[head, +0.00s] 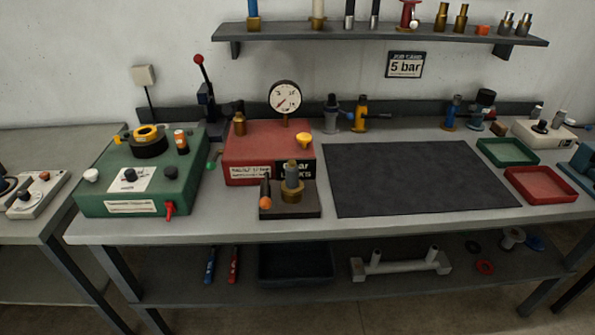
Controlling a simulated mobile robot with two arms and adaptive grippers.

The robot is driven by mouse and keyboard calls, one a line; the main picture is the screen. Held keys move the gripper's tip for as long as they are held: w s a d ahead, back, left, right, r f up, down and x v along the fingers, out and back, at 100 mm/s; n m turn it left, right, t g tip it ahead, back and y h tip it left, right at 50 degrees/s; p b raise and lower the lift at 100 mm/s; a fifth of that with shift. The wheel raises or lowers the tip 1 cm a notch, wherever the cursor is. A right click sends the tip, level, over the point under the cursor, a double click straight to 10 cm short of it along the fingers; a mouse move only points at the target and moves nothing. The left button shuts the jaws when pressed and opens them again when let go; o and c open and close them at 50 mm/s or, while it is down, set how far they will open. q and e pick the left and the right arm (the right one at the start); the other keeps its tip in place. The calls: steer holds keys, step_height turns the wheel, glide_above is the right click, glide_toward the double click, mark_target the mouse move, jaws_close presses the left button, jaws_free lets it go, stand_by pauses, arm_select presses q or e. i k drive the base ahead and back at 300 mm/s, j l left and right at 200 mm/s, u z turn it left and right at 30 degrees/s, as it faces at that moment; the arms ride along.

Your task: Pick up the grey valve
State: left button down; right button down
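A grey valve (332,112) with a side handle stands upright at the back of the bench, behind the dark mat. A yellow-orange valve (360,114) of similar shape stands close to its right. Neither of my grippers is in view.
The dark mat (415,178) is bare. A red box with a gauge (262,150) and a green box (130,185) stand left of it. A green tray (508,152) and a red tray (541,184) lie right. A shelf (380,34) with fittings hangs above.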

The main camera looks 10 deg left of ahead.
mark_target(291, 185)
steer(key=i+l+u, duration=0.15)
steer(key=u, duration=0.25)
steer(key=i+l+u, duration=0.1)
steer(key=u, duration=0.35)
steer(key=i+l+u, duration=0.1)
steer(key=l+u, duration=0.3)
steer(key=i+l+u, duration=0.15)
steer(key=l, duration=0.6)
steer(key=l+u, duration=0.15)
steer(key=l, duration=0.6)
steer(key=k, duration=0.45)
